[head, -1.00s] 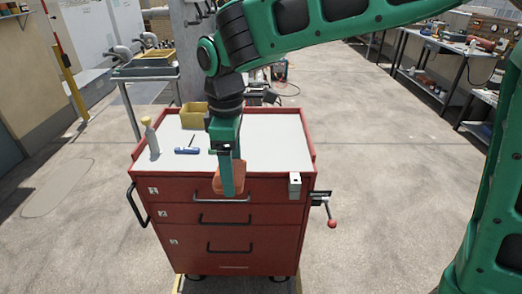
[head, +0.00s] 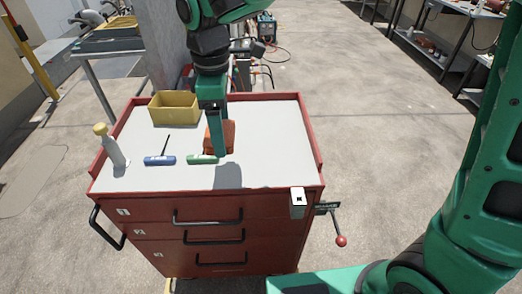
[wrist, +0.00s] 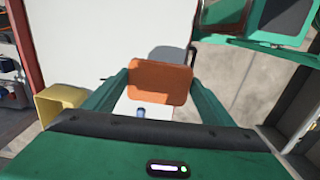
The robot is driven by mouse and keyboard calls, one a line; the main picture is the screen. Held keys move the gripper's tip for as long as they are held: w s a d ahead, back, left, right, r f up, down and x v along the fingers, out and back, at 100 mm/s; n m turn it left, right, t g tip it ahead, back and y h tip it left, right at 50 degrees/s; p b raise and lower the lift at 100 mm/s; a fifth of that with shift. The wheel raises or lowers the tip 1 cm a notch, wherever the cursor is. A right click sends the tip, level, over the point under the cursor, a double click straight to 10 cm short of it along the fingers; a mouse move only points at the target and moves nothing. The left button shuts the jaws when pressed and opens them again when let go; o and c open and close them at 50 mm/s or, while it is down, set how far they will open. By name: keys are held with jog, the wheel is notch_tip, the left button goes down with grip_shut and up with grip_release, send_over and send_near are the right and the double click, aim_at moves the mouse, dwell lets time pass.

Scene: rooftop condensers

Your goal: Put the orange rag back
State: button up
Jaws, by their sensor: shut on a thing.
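The orange rag (head: 229,134) looks like a flat, rounded block. My gripper (head: 219,150) is shut on it, and one finger covers part of it in the head view. In the wrist view the rag (wrist: 160,82) sits between the two fingers. The gripper points down over the white top (head: 270,140) of the red tool cart (head: 150,205). A shadow lies on the top nearer the front edge, and the rag appears to be above the surface. Exact height is hard to tell.
A green-handled tool (head: 200,159) lies close by the fingertips. Left of it are a blue-handled screwdriver (head: 160,160) and a grey bottle (head: 111,150) with a yellowish cap. A yellow bin (head: 174,107) stands at the back left. The right part of the top is clear.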

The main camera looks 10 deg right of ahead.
send_over(266, 161)
notch_tip(266, 161, down, 7)
jog(key=shift+r, duration=0.1)
jog(key=shift+f, duration=2)
jog(key=o, duration=1.1)
jog(key=shift+f, duration=0.1)
notch_tip(266, 161, up, 12)
